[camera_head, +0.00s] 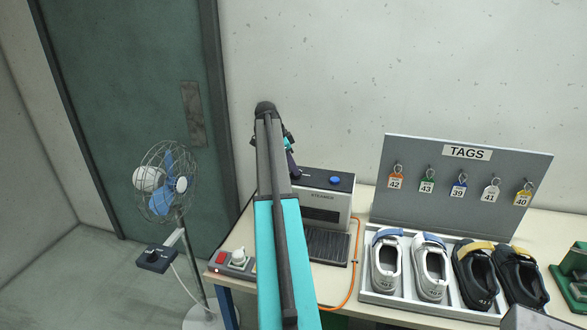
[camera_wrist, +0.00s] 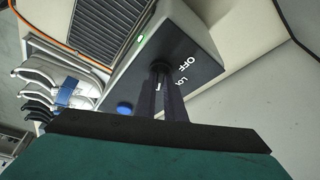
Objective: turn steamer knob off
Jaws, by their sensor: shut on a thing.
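The steamer (camera_head: 323,212) is a light box with a dark top, standing on the table behind my arm in the head view. In the wrist view its dark top panel (camera_wrist: 190,38) carries the printed words OFF and LOW, a lit green light (camera_wrist: 141,38) and a blue button (camera_wrist: 124,108). My gripper (camera_wrist: 161,70) reaches down to this panel beside the lettering, its two fingers close together and shut on the knob. The knob is mostly hidden between the fingertips, so its pointing direction cannot be told.
A tray (camera_head: 378,297) of several shoes stands right of the steamer, before a grey TAGS board (camera_head: 440,210) with hanging tags. An orange cable (camera_head: 352,280) runs beside the steamer. A power strip (camera_head: 232,266) lies at the table's left end. A fan (camera_head: 165,185) stands by the door.

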